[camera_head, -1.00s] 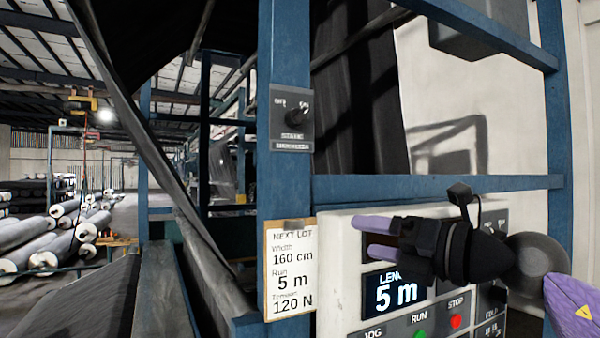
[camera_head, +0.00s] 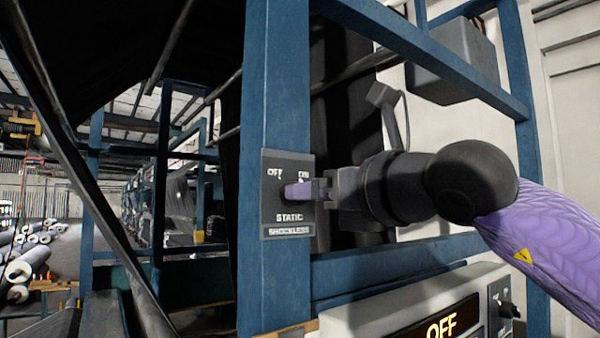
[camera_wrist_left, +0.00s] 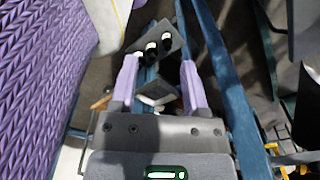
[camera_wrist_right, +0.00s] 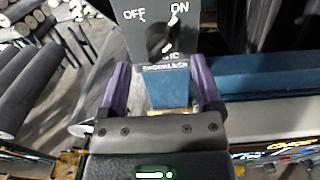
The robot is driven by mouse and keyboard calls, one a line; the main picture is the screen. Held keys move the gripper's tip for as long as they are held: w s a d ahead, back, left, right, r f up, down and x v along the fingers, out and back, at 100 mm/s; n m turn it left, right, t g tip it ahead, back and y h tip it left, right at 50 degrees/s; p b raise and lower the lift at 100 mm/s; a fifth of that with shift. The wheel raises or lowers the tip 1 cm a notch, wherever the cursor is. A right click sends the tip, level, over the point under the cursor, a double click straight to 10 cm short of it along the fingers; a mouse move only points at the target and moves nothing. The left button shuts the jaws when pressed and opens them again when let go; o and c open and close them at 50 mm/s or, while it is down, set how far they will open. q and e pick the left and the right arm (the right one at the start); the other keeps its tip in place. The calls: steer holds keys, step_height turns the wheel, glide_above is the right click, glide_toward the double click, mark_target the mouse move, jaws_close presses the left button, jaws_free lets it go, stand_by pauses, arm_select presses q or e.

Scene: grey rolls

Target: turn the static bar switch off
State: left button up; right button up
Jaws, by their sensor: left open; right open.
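The static bar switch (camera_head: 287,218) is a dark plate on a blue post, marked OFF at left, ON at right and STATIC below. In the right wrist view its black knob (camera_wrist_right: 160,40) has a white pointer line leaning toward ON. My right gripper (camera_head: 300,190) is in front of the plate, its purple fingers hiding the knob in the head view. In the right wrist view it (camera_wrist_right: 162,75) is open, with the knob just beyond and between the fingertips; contact cannot be told. My left gripper (camera_wrist_left: 159,68) is open and empty, outside the head view.
A white control panel (camera_head: 380,312) below shows an amber OFF display (camera_head: 442,326). Blue frame beams (camera_head: 400,265) run below and above my right arm. A grey box (camera_head: 450,65) hangs at upper right. Near my left gripper is a dark plate with several black knobs (camera_wrist_left: 152,50).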

steer(key=p+x, duration=0.1)
steer(key=x, duration=0.3)
steer(key=shift+r+p, duration=0.1)
steer(key=shift+p, duration=0.2)
arm_select(q)
step_height(320, 180, up, 2)
steer(key=shift+w+r, duration=0.1)
steer(key=shift+r, duration=0.05)
steer(key=shift+w+a, duration=0.1)
arm_select(e)
jaws_close()
